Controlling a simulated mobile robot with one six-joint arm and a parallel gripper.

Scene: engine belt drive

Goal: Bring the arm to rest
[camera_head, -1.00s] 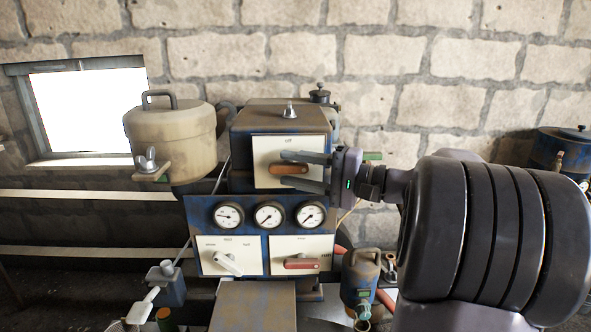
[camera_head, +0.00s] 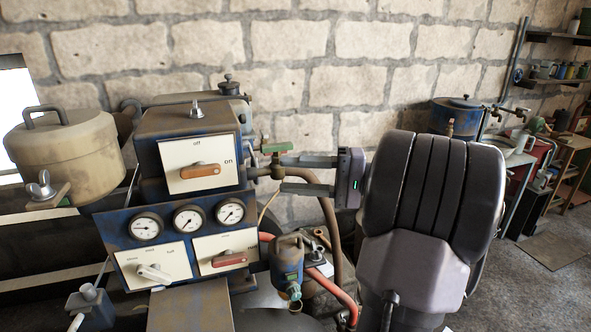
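My gripper (camera_head: 281,174) is at the centre of the head view, to the right of the blue control box (camera_head: 188,123). Its two fingers point left and stand apart, with nothing held between them. My dark arm folds close in on the right and hides part of the floor and wall. The upper panel's orange-brown lever (camera_head: 200,171) lies about level, and the gripper is clear of it.
Below are three gauges (camera_head: 188,218), a white lever (camera_head: 154,273) and a red lever (camera_head: 230,258). A tan tank (camera_head: 66,160) stands left.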

